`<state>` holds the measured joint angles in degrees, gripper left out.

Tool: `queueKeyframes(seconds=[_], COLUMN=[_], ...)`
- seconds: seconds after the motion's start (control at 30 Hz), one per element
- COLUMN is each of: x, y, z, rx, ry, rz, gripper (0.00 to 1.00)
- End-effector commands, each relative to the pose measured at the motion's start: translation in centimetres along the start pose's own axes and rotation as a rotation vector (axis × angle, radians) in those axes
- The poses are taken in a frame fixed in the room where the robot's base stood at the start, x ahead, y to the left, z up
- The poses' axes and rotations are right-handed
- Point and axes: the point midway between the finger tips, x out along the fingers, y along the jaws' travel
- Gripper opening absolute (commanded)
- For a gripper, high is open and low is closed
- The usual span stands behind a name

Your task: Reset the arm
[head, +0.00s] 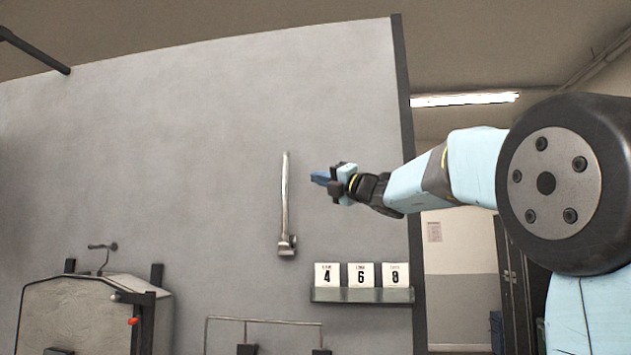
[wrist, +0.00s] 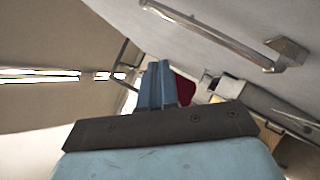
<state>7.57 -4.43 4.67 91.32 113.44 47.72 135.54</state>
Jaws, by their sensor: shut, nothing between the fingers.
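My light-blue arm reaches in from the right of the head view, stretched out towards the grey wall panel. My gripper (head: 318,178) is at its end, pointing left, in front of the panel. In the wrist view its two blue fingers (wrist: 158,84) are together, with nothing between them. A long metal handle (head: 285,205) is fixed upright on the panel, a little left of the fingertips in the head view. It also shows at the top right of the wrist view (wrist: 215,35). In both views a gap shows between the fingers and the handle.
A doorway area (head: 455,270) lies right of the panel's edge.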

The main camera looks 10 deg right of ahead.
Motion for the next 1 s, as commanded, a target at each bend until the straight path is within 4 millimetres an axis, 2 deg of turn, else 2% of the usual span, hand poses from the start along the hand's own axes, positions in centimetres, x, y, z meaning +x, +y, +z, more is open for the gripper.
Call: queueKeyframes(seconds=[0.43,0.57,0.67,0.77,1.0], x=[0.0,-0.4,-1.5,-3.5,-10.5], y=[0.0,-0.2,-0.7,-1.9,-5.7], z=[0.1,-0.8,-2.9,-6.2,-14.3], rx=[-0.001,-0.059,-0.213,-0.455,-1.099], ry=[-0.001,0.019,0.075,0.176,0.519], rz=[-0.001,-0.019,-0.064,-0.125,-0.199], gripper=[0.00,0.00,0.00,0.00,0.00])
